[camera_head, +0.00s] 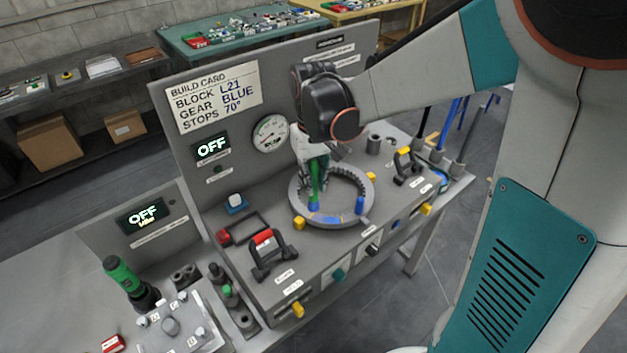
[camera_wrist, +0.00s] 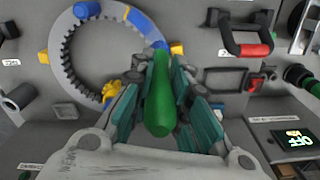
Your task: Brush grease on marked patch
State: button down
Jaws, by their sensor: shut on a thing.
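My gripper (camera_head: 314,165) is shut on a green-handled brush (camera_head: 315,185), which points down over the toothed grey ring (camera_head: 296,204). In the wrist view the green handle (camera_wrist: 158,105) lies between my gripper's fingers (camera_wrist: 160,78), with its far end over the ring (camera_wrist: 58,60). A blue patch (camera_head: 328,219) with orange ends is on the near part of the ring. It also shows in the wrist view as a blue arc (camera_wrist: 141,24). The brush tip is at or close to the left end of the patch; I cannot tell whether it touches.
Yellow blocks (camera_head: 299,223) and a blue peg (camera_head: 360,204) stand around the ring. The upright panel holds a build card (camera_head: 214,97), a gauge (camera_head: 270,134) and an OFF display (camera_head: 210,148).

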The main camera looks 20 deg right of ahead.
aim_at(313, 160)
jog(key=shift+r+p, duration=0.5)
jog(key=shift+r, duration=0.6)
jog(key=shift+r+p, duration=1.15)
jog(key=shift+r, duration=0.4)
jog(key=shift+f, duration=0.25)
jog(key=shift+f+b, duration=2.75)
jog(key=shift+f, duration=0.6)
jog(key=shift+f+b, duration=0.75)
jog(key=shift+f, duration=0.25)
jog(key=shift+d, duration=0.1)
